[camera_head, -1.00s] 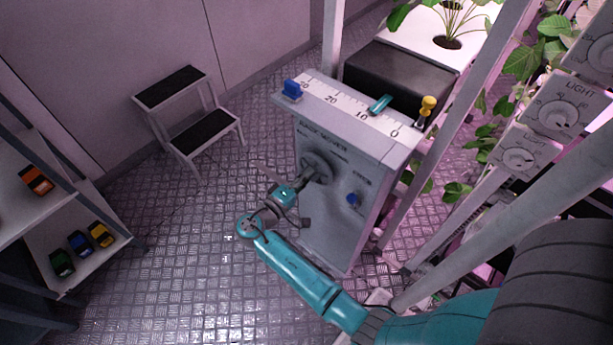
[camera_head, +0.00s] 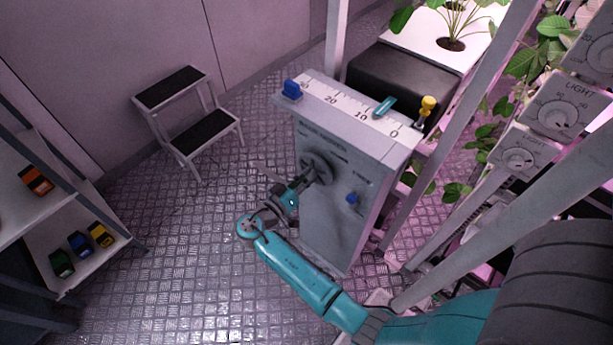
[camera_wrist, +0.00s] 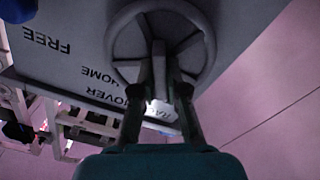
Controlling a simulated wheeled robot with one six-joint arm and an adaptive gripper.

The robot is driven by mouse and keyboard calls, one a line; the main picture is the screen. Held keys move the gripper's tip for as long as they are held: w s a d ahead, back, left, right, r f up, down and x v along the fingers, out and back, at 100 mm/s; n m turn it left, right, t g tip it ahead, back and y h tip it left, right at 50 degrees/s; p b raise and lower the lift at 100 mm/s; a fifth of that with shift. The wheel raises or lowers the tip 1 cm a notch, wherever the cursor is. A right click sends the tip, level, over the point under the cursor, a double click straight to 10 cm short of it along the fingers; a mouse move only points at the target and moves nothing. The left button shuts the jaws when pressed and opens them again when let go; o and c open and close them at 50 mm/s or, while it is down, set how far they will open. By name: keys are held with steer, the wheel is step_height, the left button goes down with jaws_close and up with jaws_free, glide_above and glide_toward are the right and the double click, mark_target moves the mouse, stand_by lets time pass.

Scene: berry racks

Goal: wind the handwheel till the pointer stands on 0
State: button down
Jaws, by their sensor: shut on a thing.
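The grey cabinet (camera_head: 330,215) has a handwheel (camera_head: 314,162) on its front face. My gripper (camera_head: 307,180) is at the wheel. In the wrist view the wheel's rim (camera_wrist: 207,42) surrounds my fingers (camera_wrist: 160,75), which are shut on a part of the wheel near its middle; the fingers partly hide the grip. On the cabinet's top a white scale (camera_head: 343,101) reads 30, 20, 10, 0 from left to right. The teal pointer (camera_head: 384,107) stands between 10 and 0, nearer 10.
A blue block (camera_head: 292,90) and a yellow knob (camera_head: 427,104) stand at the scale's ends. A step stool (camera_head: 190,110) stands at left. Rack posts (camera_head: 455,125) stand close at right.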

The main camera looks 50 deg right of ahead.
steer(key=m, duration=0.4)
steer(key=shift+s+m, duration=0.1)
steer(key=shift+m, duration=0.2)
steer(key=shift+f+m, duration=0.1)
steer(key=shift+m, duration=2.2)
steer(key=c, duration=1.2)
jaws_free()
steer(key=shift+a, duration=0.1)
steer(key=a, duration=1.1)
steer(key=shift+s+a, duration=0.25)
steer(key=shift+a, duration=0.15)
